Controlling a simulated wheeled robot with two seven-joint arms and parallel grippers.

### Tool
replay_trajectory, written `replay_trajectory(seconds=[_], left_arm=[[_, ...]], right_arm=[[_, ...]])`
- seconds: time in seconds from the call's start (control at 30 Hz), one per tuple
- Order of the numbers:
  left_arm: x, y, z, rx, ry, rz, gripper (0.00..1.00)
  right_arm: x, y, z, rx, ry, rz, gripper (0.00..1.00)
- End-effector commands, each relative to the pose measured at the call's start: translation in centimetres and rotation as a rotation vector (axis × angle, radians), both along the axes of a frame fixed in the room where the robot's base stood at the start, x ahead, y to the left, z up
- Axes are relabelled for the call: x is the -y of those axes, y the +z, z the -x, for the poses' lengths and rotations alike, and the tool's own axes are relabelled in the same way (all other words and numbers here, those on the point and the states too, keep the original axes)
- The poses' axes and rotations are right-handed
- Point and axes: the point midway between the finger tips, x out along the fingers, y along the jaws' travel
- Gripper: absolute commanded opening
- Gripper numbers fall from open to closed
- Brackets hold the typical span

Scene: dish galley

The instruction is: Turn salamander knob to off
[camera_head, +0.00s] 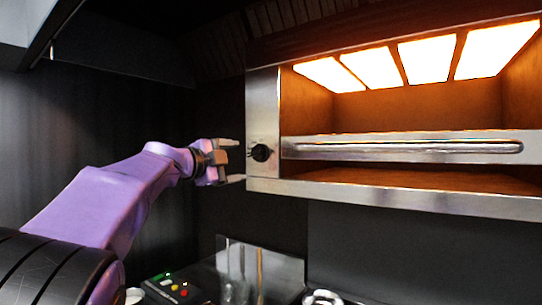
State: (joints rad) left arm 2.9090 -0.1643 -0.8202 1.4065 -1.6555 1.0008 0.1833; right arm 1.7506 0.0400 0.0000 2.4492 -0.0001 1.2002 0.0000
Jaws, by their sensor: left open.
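The salamander (400,206) is a wall-mounted steel grill at the upper right, with its heating panels glowing bright orange-white. My left gripper (238,161) reaches in from the left, just left of the knob. Its fingers are spread, one above and one below the knob's height, with nothing seen between them. Whether a finger touches the steel panel, I cannot tell. The knob's pointer is too small to read. My right gripper is not in view.
A steel rail (400,150) runs across the salamander's front. Below stand a control box (172,289) with coloured buttons, a clear upright panel (285,268) and some glassware, partly cut off. The dark wall behind my left arm is bare.

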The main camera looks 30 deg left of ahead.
Motion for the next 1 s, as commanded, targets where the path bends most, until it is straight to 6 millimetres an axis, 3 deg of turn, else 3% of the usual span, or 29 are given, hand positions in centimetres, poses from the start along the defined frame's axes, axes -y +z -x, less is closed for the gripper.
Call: replay_trajectory(seconds=[0.07,0.17,0.4,0.6,0.93,0.97,1.0], left_arm=[[-0.3,1.4,0.7,0.006,0.013,-0.032,0.80],[-0.3,1.8,-0.1,0.005,0.016,-0.039,0.80],[0.1,1.6,-6.2,-0.001,0.014,-0.036,0.80],[0.4,1.2,-9.4,0.000,0.013,-0.035,0.80],[0.6,0.9,-10.1,0.002,0.012,-0.035,0.80],[0.7,0.9,-10.1,0.002,0.011,-0.034,0.73],[0.7,0.9,-10.1,0.002,0.011,-0.034,0.60]], right_arm=[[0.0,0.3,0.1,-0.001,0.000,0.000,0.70],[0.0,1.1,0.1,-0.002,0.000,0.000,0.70],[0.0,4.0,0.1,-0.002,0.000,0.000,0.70],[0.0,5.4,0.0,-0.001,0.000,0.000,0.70],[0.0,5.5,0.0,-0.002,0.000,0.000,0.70],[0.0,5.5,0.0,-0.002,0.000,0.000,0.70],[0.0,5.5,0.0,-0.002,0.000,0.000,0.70]])
